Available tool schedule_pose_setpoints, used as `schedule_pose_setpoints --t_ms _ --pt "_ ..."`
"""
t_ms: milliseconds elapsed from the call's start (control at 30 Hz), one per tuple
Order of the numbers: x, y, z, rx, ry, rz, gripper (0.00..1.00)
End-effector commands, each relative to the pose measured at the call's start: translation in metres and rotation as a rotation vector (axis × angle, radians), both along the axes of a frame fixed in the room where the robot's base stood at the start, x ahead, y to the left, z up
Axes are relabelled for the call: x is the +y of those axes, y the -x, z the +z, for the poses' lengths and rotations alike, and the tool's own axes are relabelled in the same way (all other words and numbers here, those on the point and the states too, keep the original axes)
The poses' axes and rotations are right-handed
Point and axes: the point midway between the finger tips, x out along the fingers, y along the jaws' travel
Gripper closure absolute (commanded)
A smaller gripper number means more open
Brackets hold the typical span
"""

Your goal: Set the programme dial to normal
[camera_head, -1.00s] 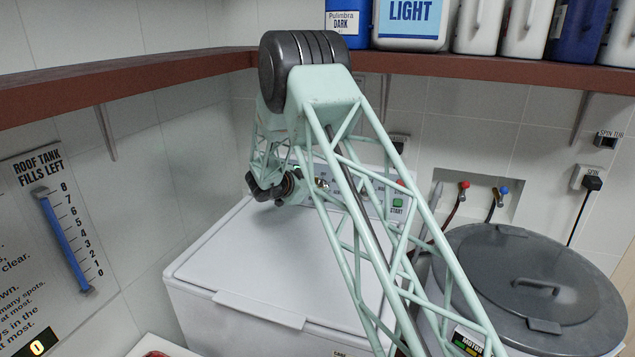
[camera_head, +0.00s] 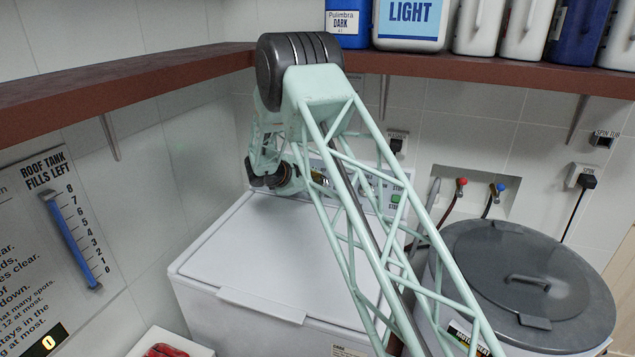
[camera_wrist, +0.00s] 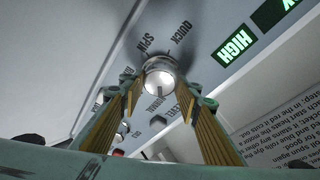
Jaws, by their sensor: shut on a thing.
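In the wrist view the programme dial (camera_wrist: 159,76) is a round metallic knob with a bright face on the light control panel. Printed words surround it: QUICK and SPIN above it, NORMAL just below it. My gripper (camera_wrist: 158,92) has one yellow-ribbed finger on each side of the dial and is shut on it. Which word the dial's pointer faces is too unclear to tell. In the head view my arm covers the dial and my fingers at the back of the white washing machine (camera_head: 270,245).
A dark-lidded tub (camera_head: 520,270) stands to the right of the machine. A red-brown shelf (camera_head: 470,66) with bottles runs above. Red and blue taps (camera_head: 497,188) are on the back wall.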

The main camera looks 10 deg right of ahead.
Motion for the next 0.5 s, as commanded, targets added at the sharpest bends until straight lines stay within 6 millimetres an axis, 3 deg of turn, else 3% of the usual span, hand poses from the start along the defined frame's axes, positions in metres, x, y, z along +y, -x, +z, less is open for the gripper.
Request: schedule_pose_setpoints --t_ms 167,200,333,500 --pt "-0.0002 0.0006 -0.0012 0.001 0.0 0.0 0.8" --pt "-0.0002 0.0006 -0.0012 0.002 0.001 0.0 0.69" --pt "-0.0001 0.0005 -0.0011 0.002 0.001 0.0 0.57" --pt "0.0 0.0002 -0.0005 0.001 0.001 0.001 0.56"
